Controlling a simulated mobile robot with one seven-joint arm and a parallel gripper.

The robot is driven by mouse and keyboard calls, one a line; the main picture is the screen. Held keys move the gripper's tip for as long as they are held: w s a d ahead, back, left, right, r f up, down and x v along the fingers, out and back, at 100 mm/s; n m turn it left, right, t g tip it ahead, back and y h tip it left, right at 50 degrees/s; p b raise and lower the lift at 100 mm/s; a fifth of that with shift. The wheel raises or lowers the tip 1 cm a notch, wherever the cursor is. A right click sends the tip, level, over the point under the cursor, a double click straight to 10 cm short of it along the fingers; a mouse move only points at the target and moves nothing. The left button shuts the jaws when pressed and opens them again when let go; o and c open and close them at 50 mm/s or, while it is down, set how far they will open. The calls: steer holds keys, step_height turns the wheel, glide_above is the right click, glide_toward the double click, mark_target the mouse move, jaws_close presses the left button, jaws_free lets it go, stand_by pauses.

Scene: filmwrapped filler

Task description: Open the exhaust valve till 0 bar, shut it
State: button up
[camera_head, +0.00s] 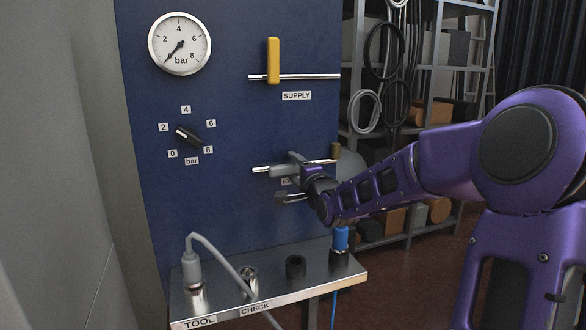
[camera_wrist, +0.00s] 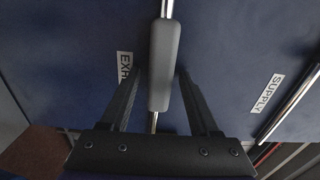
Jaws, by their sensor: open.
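The exhaust valve's grey lever (camera_head: 283,171) lies along its horizontal pipe on the blue panel, below the supply valve. In the wrist view the grey lever (camera_wrist: 164,65) lies in line with the pipe, between my fingers. My gripper (camera_wrist: 160,76) is open, a finger on either side of the lever, with gaps visible. In the head view my gripper (camera_head: 287,180) covers part of the valve and its label. The pressure gauge (camera_head: 180,43) has its needle pointing lower left, at about 0.
The supply valve's yellow lever (camera_head: 273,61) stands upright, across its pipe. A black regulator knob (camera_head: 188,135) has its mark toward 2. A metal shelf (camera_head: 236,296) below holds a grey plug with a cable, sockets and a blue connector (camera_head: 341,238). Storage racks stand behind, right.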

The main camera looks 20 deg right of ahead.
jaws_close()
steer(key=shift+r, duration=0.1)
stand_by(1.2)
